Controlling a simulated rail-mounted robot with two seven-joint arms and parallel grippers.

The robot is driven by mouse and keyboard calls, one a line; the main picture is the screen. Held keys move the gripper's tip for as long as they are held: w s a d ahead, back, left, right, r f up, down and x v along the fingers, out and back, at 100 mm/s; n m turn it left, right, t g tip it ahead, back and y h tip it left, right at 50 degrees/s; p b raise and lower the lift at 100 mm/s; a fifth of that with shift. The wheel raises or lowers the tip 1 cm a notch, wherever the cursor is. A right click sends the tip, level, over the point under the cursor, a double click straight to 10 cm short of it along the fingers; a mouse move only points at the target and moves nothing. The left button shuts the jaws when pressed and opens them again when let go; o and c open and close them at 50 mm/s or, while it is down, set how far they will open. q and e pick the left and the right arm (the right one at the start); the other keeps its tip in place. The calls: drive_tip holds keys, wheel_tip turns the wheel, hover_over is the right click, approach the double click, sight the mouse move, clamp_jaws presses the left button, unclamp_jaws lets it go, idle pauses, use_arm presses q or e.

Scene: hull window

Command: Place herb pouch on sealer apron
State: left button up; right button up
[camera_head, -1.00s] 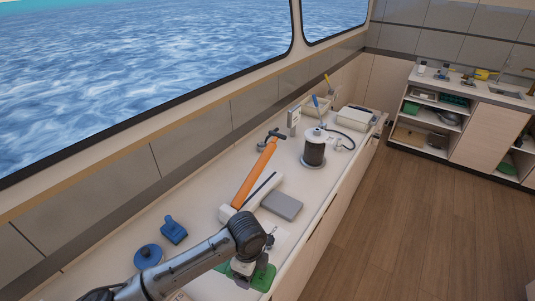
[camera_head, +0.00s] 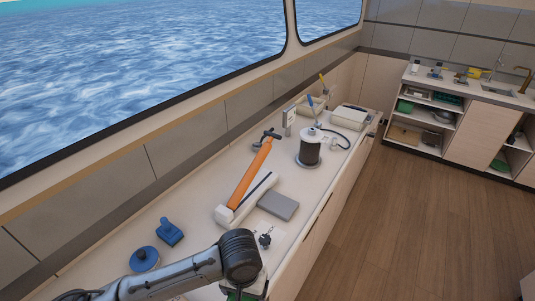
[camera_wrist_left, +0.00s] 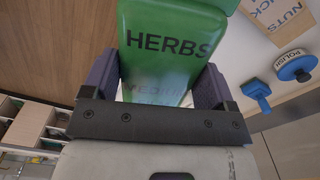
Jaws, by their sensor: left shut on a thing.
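The green herb pouch (camera_wrist_left: 165,45), lettered HERBS, is held between the dark fingers of my left gripper (camera_wrist_left: 155,80). In the head view only a sliver of the pouch (camera_head: 240,296) shows at the bottom edge, and my left arm hides most of the gripper. The sealer (camera_head: 250,178) has a long orange lever over a white body and stands on the counter beyond my arm. A flat grey plate (camera_head: 278,205), which looks like its apron, lies bare beside it on the room side. My right gripper is out of view.
A blue round tin (camera_head: 144,259) and a blue block-like tool (camera_head: 169,232) are left of my arm. A small dark metal piece (camera_head: 265,239) lies near my wrist. A spool (camera_head: 309,148) stands beyond the plate.

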use_arm(q)
drive_tip(key=a+r+n, duration=0.3)
drive_tip(key=a+r, duration=0.9)
drive_tip(key=a, duration=0.3)
drive_tip(key=s+r+p, duration=0.4)
drive_tip(key=r+p, duration=0.6)
drive_tip(key=p, duration=0.2)
drive_tip(key=s+r+p, duration=0.3)
drive_tip(key=r+p, duration=0.7)
drive_tip(key=p, duration=0.2)
drive_tip(key=shift+s+d, duration=0.15)
drive_tip(key=shift+s, duration=0.25)
